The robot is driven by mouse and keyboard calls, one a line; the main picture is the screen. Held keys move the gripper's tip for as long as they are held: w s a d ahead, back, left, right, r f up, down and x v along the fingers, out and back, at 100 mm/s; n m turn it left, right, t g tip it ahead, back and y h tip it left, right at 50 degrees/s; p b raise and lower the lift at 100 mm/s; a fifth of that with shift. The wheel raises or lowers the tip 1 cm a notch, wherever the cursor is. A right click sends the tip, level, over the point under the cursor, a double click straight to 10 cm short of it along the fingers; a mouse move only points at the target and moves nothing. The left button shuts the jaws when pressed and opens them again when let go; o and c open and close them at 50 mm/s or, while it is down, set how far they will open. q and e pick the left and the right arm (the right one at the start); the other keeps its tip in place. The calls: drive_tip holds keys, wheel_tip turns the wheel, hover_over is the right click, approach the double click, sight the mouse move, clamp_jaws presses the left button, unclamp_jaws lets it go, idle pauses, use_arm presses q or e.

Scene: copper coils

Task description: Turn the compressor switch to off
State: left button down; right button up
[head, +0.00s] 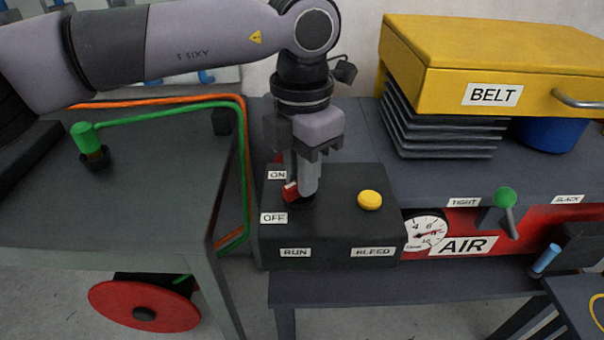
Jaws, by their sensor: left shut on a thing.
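The compressor switch (290,192) is a small red lever on the dark control box (335,225), between the ON label (278,175) and the OFF label (273,218). Its tip points left and lies nearer the OFF label. My left gripper (301,190) reaches down from above and is shut on the switch; its fingers hide part of the lever and its base. A RUN label (295,252) is on the front of the box below the switch. My right gripper is not in view.
A yellow button (370,200) sits right of the switch, above a BLEED label (373,253). A pressure gauge (424,231) and red AIR panel (475,240) stand to the right. A yellow BELT box (490,60) is at the back right. Green and orange hoses (243,160) run along the left.

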use_arm(q)
drive_tip(key=shift+r+n, duration=0.1)
drive_tip(key=shift+n, duration=0.2)
drive_tip(key=c, duration=1.1)
unclamp_jaws()
drive_tip(key=shift+r+p, duration=0.3)
drive_tip(key=shift+r, duration=3.25)
